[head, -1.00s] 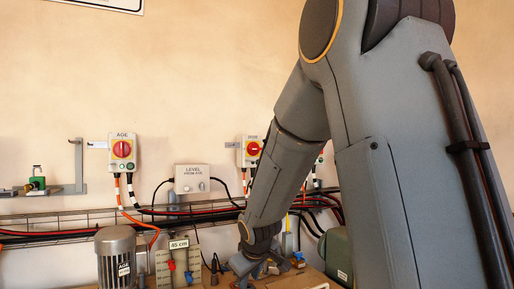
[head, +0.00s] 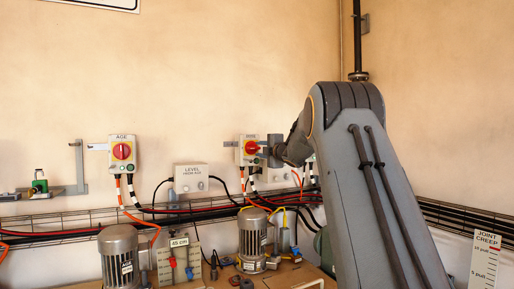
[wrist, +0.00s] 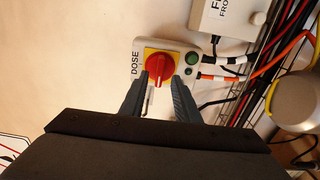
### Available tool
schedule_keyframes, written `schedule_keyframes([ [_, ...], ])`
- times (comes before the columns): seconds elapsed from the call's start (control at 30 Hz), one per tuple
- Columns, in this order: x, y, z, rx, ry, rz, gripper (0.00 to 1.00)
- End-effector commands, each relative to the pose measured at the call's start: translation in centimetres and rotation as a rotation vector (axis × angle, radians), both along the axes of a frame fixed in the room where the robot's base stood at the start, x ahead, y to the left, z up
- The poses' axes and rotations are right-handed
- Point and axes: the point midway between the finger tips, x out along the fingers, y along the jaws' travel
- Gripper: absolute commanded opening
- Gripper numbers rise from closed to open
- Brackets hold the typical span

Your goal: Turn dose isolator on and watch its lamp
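The dose isolator (wrist: 138,57) is a pale wall box marked DOSE, with a red rotary handle (wrist: 160,66) on a yellow plate. The handle's grip bar runs roughly up and down in the wrist view. A dark green lamp (wrist: 192,58) sits beside the handle, with a black part next to it; it does not look brightly lit. In the head view the isolator (head: 240,155) is partly hidden by my gripper (head: 272,151). In the wrist view my gripper (wrist: 160,84) is open, its fingertips on either side of the handle's near end; contact cannot be told.
The similar AGE isolator (head: 122,170) is left on the wall, with the LEVEL box (head: 191,170) between. Cables run into a wire tray (head: 80,219) below. Motors (head: 119,254) and a 45 cm board (head: 178,241) stand on the bench.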

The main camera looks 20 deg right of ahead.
Motion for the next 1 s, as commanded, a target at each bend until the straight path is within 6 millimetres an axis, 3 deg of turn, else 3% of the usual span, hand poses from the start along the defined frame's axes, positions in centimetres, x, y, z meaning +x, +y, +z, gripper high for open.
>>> schedule_keyframes([
  [0.3,3.5,0.2,0.1,0.001,0.0,0.001,0.29],
  [0.73,4.2,0.2,0.0,0.001,0.0,-0.001,0.29],
  [0.9,4.2,0.2,0.0,0.001,0.0,-0.001,0.02],
  [1.0,4.2,0.1,0.0,0.001,0.0,-0.001,0.0],
])
